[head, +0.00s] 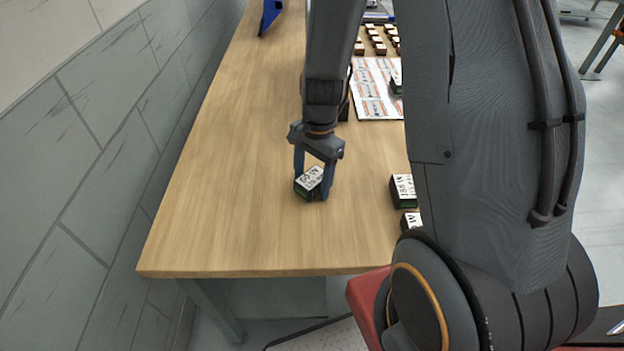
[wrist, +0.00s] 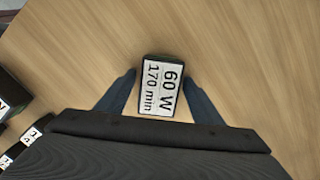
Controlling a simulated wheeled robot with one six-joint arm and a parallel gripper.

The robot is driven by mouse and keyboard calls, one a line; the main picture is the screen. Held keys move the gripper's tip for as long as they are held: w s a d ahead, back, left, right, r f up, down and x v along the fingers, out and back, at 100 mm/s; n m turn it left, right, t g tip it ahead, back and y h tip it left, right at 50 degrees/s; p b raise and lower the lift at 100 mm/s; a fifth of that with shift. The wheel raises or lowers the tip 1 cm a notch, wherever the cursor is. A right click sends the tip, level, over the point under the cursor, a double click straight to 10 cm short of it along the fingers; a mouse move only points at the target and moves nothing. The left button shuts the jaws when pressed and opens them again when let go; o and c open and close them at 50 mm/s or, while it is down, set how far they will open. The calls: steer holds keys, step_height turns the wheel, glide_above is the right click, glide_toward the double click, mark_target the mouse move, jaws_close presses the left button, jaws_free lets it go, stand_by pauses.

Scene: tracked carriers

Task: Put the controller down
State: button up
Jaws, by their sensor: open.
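The controller (head: 309,183) is a small dark box with a green side band and a white label on top. In the wrist view the label on the controller (wrist: 161,86) reads "60 W 170 min". It appears to rest on the wooden table. My gripper (head: 313,190) points down over it with one finger at each side. In the wrist view my gripper (wrist: 160,92) is open, with a visible gap between each finger and the box. The box's underside is hidden.
Similar labelled boxes stand to the right, a larger one (head: 403,190) and a smaller one (head: 410,221) near my arm. A printed sheet (head: 375,92) lies farther back, with rows of small blocks beyond. The table (head: 225,190) is clear left of my gripper, up to the grey wall.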

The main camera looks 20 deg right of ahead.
mark_target(316, 175)
step_height(316, 175, up, 12)
steer(key=d+b, duration=0.1)
steer(key=s+n+t+h, duration=0.1)
steer(key=s+n, duration=0.8)
steer(key=n, duration=0.3)
steer(key=shift+s+a+f+n, duration=0.25)
steer(key=shift+a+n, duration=0.15)
steer(key=shift+a, duration=0.05)
stand_by(0.9)
